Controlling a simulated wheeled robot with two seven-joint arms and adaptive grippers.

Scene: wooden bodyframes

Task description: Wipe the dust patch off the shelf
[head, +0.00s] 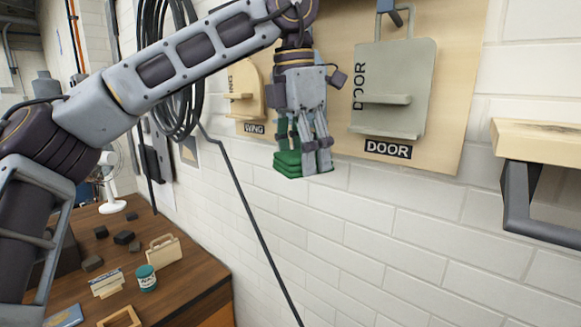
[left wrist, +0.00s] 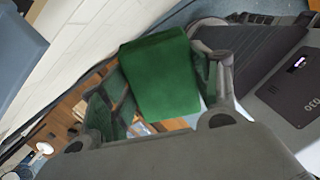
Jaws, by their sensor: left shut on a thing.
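In the left wrist view the green pad (left wrist: 160,78) sits between the two fingers. A pale wooden shelf (head: 540,138) on a dark bracket juts from the wall at the right edge, apart from my gripper and higher than the table. I cannot make out a dust patch on it. My right gripper is not in view.
A wooden board (head: 455,100) on the wall carries a grey-green DOOR panel (head: 415,75) and a WING piece (head: 248,95). A brown table (head: 190,265) at lower left holds a teal can (head: 146,278) and several small blocks.

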